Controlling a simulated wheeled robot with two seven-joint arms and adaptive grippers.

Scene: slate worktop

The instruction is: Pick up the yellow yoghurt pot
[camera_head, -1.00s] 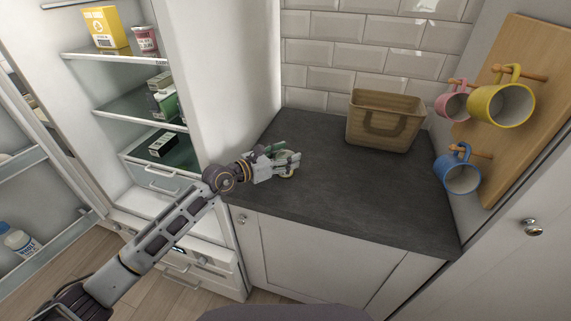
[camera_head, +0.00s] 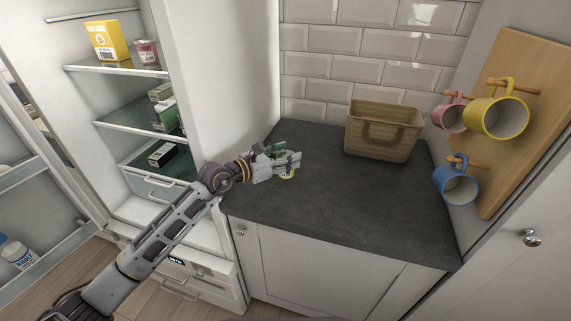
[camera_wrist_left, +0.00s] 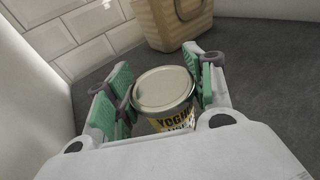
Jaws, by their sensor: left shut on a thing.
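The yellow yoghurt pot (camera_wrist_left: 164,93) has a pale lid and dark lettering in the left wrist view. It stands between the green pads of my left gripper (camera_wrist_left: 160,98), which is shut on it. In the head view my left gripper (camera_head: 286,164) is at the left part of the slate worktop (camera_head: 330,200). Only a small yellow and pale part of the pot (camera_head: 288,175) shows there, the rest hidden by the fingers. I cannot tell whether the pot touches the worktop. My right gripper is not in view.
A wicker basket (camera_head: 383,132) stands at the back of the worktop. Pink, yellow (camera_head: 497,117) and blue (camera_head: 456,183) mugs hang from a wooden board on the right. An open fridge (camera_head: 135,110) with cartons is on the left. The worktop's middle is clear.

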